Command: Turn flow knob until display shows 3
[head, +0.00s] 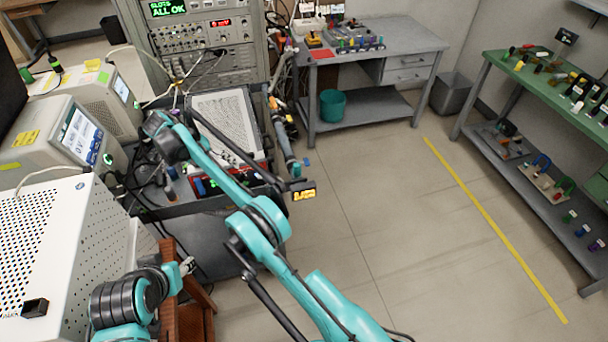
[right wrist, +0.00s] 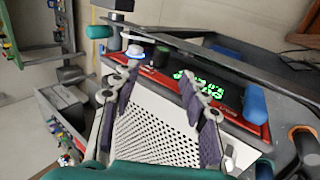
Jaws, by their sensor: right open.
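A white perforated device (head: 222,122) with a red front panel (head: 240,178) stands on a dark cart. In the right wrist view the panel carries a lit green display (right wrist: 200,88), slanted and too small to read surely. A dark round knob (right wrist: 162,54) sits beside it, and a white button with a blue glow (right wrist: 134,50) lies left of the knob. My right gripper (right wrist: 161,74) is open, with its fingers either side of the knob in that view; contact is not clear. In the head view the right gripper (head: 172,148) is mostly hidden. My left gripper (head: 187,266) shows only partly.
White instruments (head: 60,140) crowd the left side. A rack (head: 205,45) stands behind the cart. A grey bench (head: 370,40) is at the back and a green shelf (head: 545,80) at the right. The floor between is clear, with a yellow line (head: 490,225).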

